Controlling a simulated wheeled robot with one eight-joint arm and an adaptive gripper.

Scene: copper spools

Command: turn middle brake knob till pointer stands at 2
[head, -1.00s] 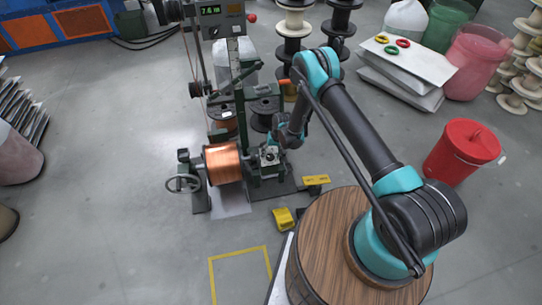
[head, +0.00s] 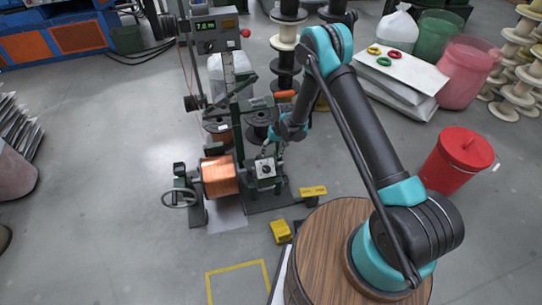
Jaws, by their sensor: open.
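The winding machine stands left of my arm, with a copper-wound spool (head: 219,177) on its near side. To the right of that spool is a small box with a pale face and a dark round part (head: 266,170). I cannot tell whether this is the middle brake knob, and no pointer or number is readable. My gripper (head: 271,148) is open, just above and behind the pale-faced box, seemingly empty. Its fingertips are small, and contact cannot be judged.
A handwheel (head: 180,197) sticks out left of the copper spool. Yellow blocks (head: 281,231) and (head: 313,191) lie near the machine's foot. A lit display box (head: 217,32) stands behind. A red bucket (head: 457,160) is at right.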

